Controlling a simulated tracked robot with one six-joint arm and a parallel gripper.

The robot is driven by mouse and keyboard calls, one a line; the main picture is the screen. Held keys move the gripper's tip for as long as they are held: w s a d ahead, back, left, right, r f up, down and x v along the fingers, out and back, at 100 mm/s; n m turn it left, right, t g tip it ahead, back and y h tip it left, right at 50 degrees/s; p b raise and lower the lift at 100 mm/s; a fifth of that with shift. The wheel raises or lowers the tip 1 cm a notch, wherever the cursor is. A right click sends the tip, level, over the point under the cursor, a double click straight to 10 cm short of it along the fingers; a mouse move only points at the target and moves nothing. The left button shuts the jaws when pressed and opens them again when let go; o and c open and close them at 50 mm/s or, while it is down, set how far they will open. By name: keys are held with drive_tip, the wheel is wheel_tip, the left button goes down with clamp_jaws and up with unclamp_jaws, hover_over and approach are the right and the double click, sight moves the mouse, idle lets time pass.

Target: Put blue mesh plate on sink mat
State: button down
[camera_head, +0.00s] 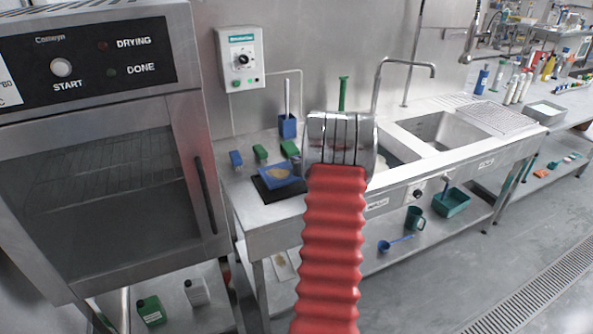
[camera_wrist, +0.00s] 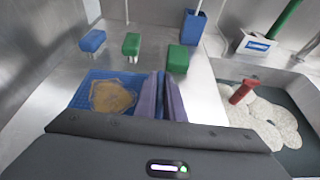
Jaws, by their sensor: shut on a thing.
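The blue mesh plate (camera_head: 282,175) carries a brown patch and shows left of my arm, above a black mat (camera_head: 266,191) on the counter. In the wrist view, the plate (camera_wrist: 84,99) lies left of my gripper (camera_wrist: 164,97). My gripper's two purple-grey fingers are close together at the plate's right edge, shut on it. My arm hides most of the gripper in the head view. I cannot tell whether the plate touches the black mat. The sink floor (camera_wrist: 285,104) looks dark at right in the wrist view; I cannot tell which surface is the sink mat.
Blue (camera_wrist: 92,40) and green (camera_wrist: 131,45) brushes stand behind the plate, beside a blue holder (camera_wrist: 192,26). Pale round pieces (camera_wrist: 255,118) and a red handle (camera_wrist: 243,91) are in the sink. An oven (camera_head: 95,150) stands left; a faucet (camera_head: 405,67) rises behind the sink.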

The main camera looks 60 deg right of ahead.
drive_tip(key=shift+f, duration=0.1)
drive_tip(key=shift+f, duration=1.85)
drive_tip(key=c, duration=1.8)
unclamp_jaws()
drive_tip(key=shift+c, duration=0.2)
drive_tip(key=v, duration=1.2)
drive_tip(key=shift+s, duration=0.1)
